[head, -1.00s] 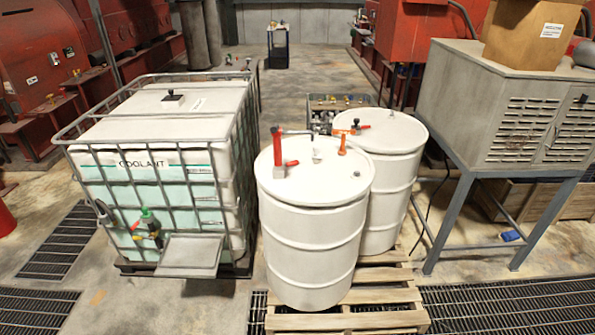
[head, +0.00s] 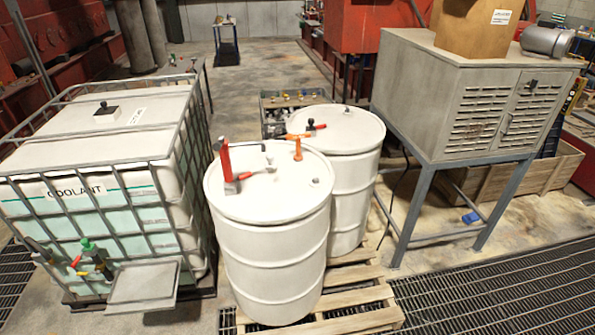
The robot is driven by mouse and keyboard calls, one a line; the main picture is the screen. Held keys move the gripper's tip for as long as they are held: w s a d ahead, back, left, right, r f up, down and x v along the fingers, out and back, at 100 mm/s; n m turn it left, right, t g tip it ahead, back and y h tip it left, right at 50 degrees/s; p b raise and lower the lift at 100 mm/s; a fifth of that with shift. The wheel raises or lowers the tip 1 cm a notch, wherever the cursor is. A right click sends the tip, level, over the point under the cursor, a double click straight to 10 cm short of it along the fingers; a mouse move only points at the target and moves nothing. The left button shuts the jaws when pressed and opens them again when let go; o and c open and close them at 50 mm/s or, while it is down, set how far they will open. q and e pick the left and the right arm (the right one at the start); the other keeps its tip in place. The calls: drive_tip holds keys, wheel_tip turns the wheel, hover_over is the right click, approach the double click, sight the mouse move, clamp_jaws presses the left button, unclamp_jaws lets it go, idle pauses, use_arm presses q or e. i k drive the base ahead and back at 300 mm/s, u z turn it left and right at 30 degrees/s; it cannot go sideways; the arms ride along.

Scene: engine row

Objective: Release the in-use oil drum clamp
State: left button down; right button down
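Two white oil drums stand on a wooden pallet in the head view. The front drum (head: 268,245) has a red upright piece (head: 225,158) and a red-handled clamp (head: 240,180) on its lid. An orange fitting (head: 298,146) stands at the lid's far edge. The rear drum (head: 343,165) has a small black piece and a red handle (head: 316,126) on its lid. I cannot tell from the picture which drum is in use. Neither of my grippers is in view.
A caged coolant tank (head: 120,180) with a grey tray (head: 143,284) stands close on the left. A grey louvred cabinet (head: 420,85) on a blue-grey stand is at the right. The wooden pallet (head: 350,322) juts out in front of the drums. Clear floor (head: 270,65) lies behind.

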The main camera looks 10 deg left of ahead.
sight(245, 175)
drive_tip(key=z, duration=0.2)
drive_tip(key=i, duration=1.2)
drive_tip(key=u, duration=0.45)
